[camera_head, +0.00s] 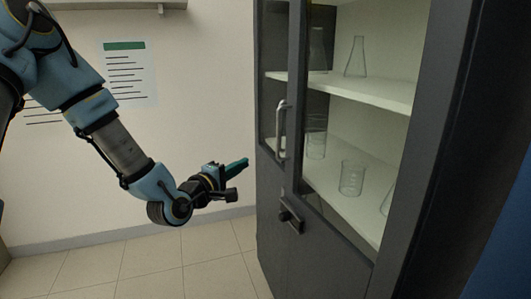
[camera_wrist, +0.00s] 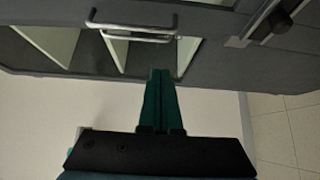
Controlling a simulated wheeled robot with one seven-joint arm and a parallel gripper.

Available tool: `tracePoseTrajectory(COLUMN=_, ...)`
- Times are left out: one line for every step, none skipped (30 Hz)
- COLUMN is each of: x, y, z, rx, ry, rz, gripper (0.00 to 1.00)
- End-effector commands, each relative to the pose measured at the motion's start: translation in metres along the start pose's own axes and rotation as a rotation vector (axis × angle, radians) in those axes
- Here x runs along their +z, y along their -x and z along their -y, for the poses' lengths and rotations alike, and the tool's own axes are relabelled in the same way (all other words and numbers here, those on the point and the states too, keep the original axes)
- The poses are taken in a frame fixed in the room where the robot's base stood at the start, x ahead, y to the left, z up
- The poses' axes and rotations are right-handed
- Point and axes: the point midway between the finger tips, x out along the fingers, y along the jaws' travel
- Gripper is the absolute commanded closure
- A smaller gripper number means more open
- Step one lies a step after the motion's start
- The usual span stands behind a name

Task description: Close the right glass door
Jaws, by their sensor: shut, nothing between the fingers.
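A dark-framed cabinet (camera_head: 335,240) stands at the right of the head view. A narrow glazed door section (camera_head: 268,95) with a silver bar handle (camera_head: 281,130) shows at its left. Right of it the shelves are in plain view. A tall dark panel (camera_head: 450,150) stands at the right; I cannot tell whether it is the right glass door or the cabinet side. My gripper (camera_head: 245,163) is shut and empty, just left of the cabinet front. In the wrist view its green fingers (camera_wrist: 161,75) point at the dark frame, near the silver handle (camera_wrist: 135,36). Contact cannot be told.
Glass beakers (camera_head: 352,177) and flasks (camera_head: 355,57) stand on the white shelves (camera_head: 375,91). A dark knob-like handle (camera_head: 290,218) sits on the lower cabinet front. A poster (camera_head: 128,75) hangs on the wall. The tiled floor (camera_head: 150,265) left of the cabinet is clear.

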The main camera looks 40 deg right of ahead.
Motion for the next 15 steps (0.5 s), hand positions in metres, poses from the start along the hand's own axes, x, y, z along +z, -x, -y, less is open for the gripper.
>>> tracePoseTrajectory(x=0.001, y=-0.012, z=-0.003, rx=0.000, ry=0.000, rz=0.002, gripper=1.00)
tracePoseTrajectory(x=0.001, y=-0.018, z=-0.003, rx=0.000, ry=0.000, rz=0.002, gripper=1.00)
tracePoseTrajectory(x=0.001, y=-0.027, z=-0.004, rx=0.001, ry=-0.001, rz=0.002, gripper=1.00)
tracePoseTrajectory(x=0.001, y=-0.033, z=-0.004, rx=0.001, ry=-0.001, rz=0.002, gripper=1.00)
tracePoseTrajectory(x=0.001, y=-0.040, z=-0.003, rx=0.000, ry=-0.001, rz=0.002, gripper=1.00)
tracePoseTrajectory(x=0.001, y=-0.048, z=-0.004, rx=0.001, ry=-0.001, rz=0.001, gripper=1.00)
tracePoseTrajectory(x=0.001, y=-0.053, z=-0.004, rx=0.001, ry=-0.001, rz=0.001, gripper=1.00)
tracePoseTrajectory(x=0.001, y=-0.059, z=-0.003, rx=0.001, ry=0.000, rz=0.001, gripper=1.00)
tracePoseTrajectory(x=0.002, y=-0.066, z=-0.003, rx=-0.001, ry=0.000, rz=0.002, gripper=1.00)
tracePoseTrajectory(x=0.008, y=-0.069, z=-0.004, rx=-0.001, ry=-0.001, rz=0.004, gripper=1.00)
tracePoseTrajectory(x=0.011, y=-0.072, z=-0.003, rx=-0.001, ry=-0.001, rz=0.004, gripper=1.00)
tracePoseTrajectory(x=0.015, y=-0.075, z=-0.003, rx=-0.002, ry=-0.001, rz=0.003, gripper=1.00)
tracePoseTrajectory(x=0.018, y=-0.078, z=-0.002, rx=-0.001, ry=-0.001, rz=0.002, gripper=1.00)
tracePoseTrajectory(x=0.019, y=-0.080, z=-0.003, rx=-0.001, ry=-0.001, rz=0.002, gripper=1.00)
tracePoseTrajectory(x=0.022, y=-0.083, z=-0.002, rx=0.000, ry=-0.002, rz=0.001, gripper=1.00)
